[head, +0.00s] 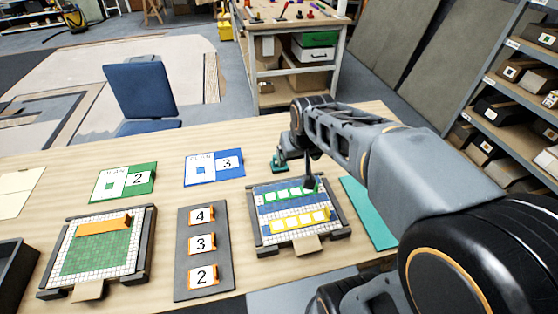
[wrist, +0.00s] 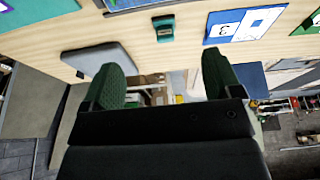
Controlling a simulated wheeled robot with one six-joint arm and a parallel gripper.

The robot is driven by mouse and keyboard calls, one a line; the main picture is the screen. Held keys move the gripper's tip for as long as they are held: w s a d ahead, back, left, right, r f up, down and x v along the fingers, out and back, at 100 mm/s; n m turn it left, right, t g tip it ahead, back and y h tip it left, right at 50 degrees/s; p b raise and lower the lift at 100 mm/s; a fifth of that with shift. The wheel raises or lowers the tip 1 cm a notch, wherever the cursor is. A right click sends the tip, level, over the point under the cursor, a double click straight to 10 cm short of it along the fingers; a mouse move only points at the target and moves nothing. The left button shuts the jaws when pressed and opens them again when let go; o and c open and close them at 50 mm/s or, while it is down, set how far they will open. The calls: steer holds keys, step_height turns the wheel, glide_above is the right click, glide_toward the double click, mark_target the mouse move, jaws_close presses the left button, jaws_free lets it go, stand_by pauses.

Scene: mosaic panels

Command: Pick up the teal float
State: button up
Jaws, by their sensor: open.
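The teal float (head: 279,163) is a small teal block-like tool at the table's far side, just beyond the right-hand mosaic tray (head: 256,228) in the head view. In the wrist view the float (wrist: 164,28) lies on the wood tabletop, above and between my finger tips in the picture. My gripper (wrist: 162,62) has two dark green fingers, wide apart with nothing between them. It is apart from the float. In the head view my arm hides most of the gripper.
A blue card marked 3 (head: 215,167) lies left of the float, with a green card (head: 123,181) further left. A teal sheet (head: 372,215) lies partly behind my arm. A blue chair (head: 140,92) stands beyond the table. Bare wood surrounds the float.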

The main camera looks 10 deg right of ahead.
steer(key=shift+o, duration=0.2)
steer(key=w+f, duration=0.4)
steer(key=w, duration=0.3)
steer(key=w+f, duration=0.3)
steer(key=w, duration=0.5)
steer(key=shift+w+d+f, duration=0.15)
steer(key=shift+d+f, duration=0.15)
steer(key=shift+f, duration=0.1)
steer(key=x, duration=0.3)
steer(key=w+x, duration=0.1)
steer(key=x, duration=0.7)
steer(key=shift+w+r+p, duration=0.25)
steer(key=shift+p, duration=0.05)
steer(key=shift+p+x, duration=0.85)
steer(key=shift+x, duration=2.3)
steer(key=shift+a, duration=0.1)
steer(key=shift+c, duration=0.3)
steer(key=c, duration=1)
steer(key=shift+r, duration=0.1)
